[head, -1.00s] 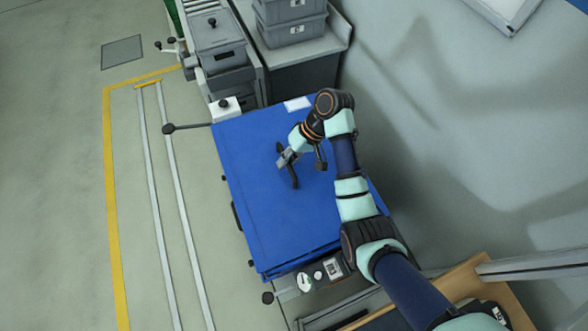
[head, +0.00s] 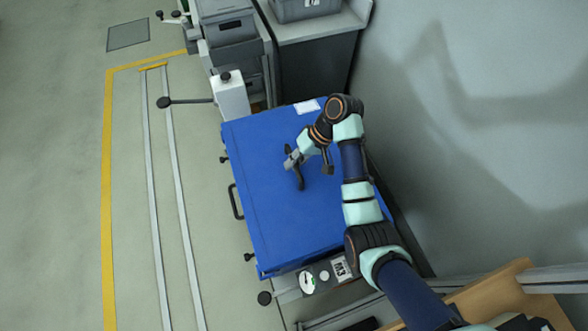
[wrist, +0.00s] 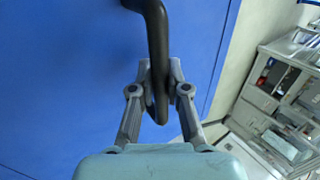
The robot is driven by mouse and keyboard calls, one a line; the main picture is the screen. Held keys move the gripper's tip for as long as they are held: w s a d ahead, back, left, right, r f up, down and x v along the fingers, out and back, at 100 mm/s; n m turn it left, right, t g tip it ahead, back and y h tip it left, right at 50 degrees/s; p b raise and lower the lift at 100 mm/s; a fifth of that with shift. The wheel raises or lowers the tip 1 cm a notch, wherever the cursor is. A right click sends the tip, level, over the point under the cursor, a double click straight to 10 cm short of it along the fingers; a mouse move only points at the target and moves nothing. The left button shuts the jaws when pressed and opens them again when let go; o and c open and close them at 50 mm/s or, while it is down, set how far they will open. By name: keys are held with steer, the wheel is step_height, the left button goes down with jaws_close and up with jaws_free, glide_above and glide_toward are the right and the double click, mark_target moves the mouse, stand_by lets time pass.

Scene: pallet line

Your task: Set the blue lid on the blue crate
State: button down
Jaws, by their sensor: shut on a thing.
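The blue lid (head: 300,215) is a wide flat panel in the middle of the head view, with a dark bar handle (head: 300,180) on top. My gripper (head: 291,160) is shut on that handle. In the wrist view the two grey fingers (wrist: 158,88) close around the dark handle (wrist: 157,45), and the blue lid (wrist: 70,60) fills the left side. The blue crate lies under the lid and is mostly hidden; a dark side handle (head: 235,201) and small latches show along its left side. I cannot tell whether lid and crate touch.
A white post (head: 230,97) with a dark lever stands at the lid's far left corner. Grey bins (head: 228,25) stand beyond it. A grey wall is close on the right; open floor lies left.

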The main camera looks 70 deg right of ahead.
step_height(320, 180, down, 6)
steer(key=shift+r+b, duration=0.2)
steer(key=shift+b, duration=1)
steer(key=shift+r, duration=0.1)
steer(key=c, duration=1.2)
jaws_free()
steer(key=shift+o, duration=0.2)
steer(key=p+v, duration=0.7)
steer(key=v, duration=0.4)
steer(key=shift+d+r, duration=0.1)
steer(key=shift+r, duration=0.25)
steer(key=shift+s+d+r+p, duration=0.15)
steer(key=shift+s+p, duration=0.1)
steer(key=shift+p, duration=0.15)
